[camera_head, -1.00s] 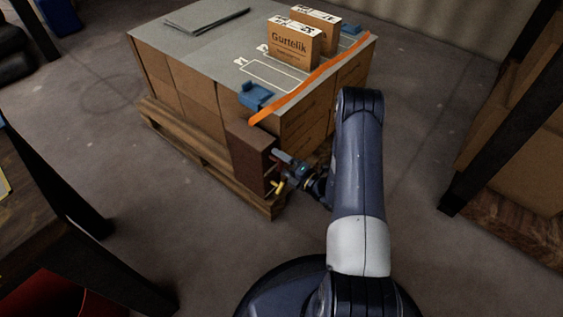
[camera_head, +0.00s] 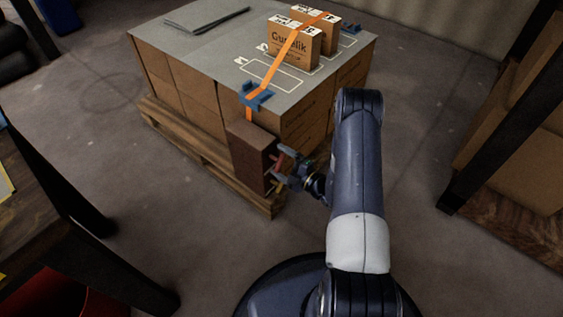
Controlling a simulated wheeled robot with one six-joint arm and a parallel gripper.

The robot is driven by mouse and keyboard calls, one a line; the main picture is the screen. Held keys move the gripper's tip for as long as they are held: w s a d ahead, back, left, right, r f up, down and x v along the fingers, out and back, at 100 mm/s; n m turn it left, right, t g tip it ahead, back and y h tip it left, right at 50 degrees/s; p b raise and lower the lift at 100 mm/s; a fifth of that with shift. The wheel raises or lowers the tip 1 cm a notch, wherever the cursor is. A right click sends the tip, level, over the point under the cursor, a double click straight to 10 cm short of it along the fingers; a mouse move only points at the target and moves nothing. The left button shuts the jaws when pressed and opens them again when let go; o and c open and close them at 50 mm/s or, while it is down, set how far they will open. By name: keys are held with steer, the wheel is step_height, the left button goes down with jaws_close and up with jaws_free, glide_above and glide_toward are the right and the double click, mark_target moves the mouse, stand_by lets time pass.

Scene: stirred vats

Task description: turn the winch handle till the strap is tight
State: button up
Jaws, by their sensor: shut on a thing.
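The orange strap (camera_head: 270,73) runs in a straight line from the near blue edge piece (camera_head: 257,97) up over the standing cartons (camera_head: 295,47). A short length hangs from that edge piece to the brown winch housing (camera_head: 249,155) on the stack's near corner. My gripper (camera_head: 281,169) is at the housing's right face, shut on the winch handle (camera_head: 280,160). The handle is small here and mostly hidden by the jaws. The strap's far end behind the cartons is hard to make out.
The carton stack stands on a wooden pallet (camera_head: 207,153) and has a grey top sheet (camera_head: 190,48). A dark-legged table (camera_head: 50,220) is at the left, and a rack post (camera_head: 500,120) at the right. The floor between is clear.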

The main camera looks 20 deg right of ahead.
steer(key=shift+f, duration=0.1)
steer(key=o, duration=0.8)
steer(key=shift+c, duration=0.2)
steer(key=p+v, duration=0.2)
steer(key=v, duration=0.9)
steer(key=shift+w+a, duration=0.1)
steer(key=shift+a, duration=0.05)
steer(key=b+x, duration=0.2)
steer(key=x, duration=0.8)
steer(key=shift+w+a, duration=0.15)
steer(key=shift+w, duration=0.15)
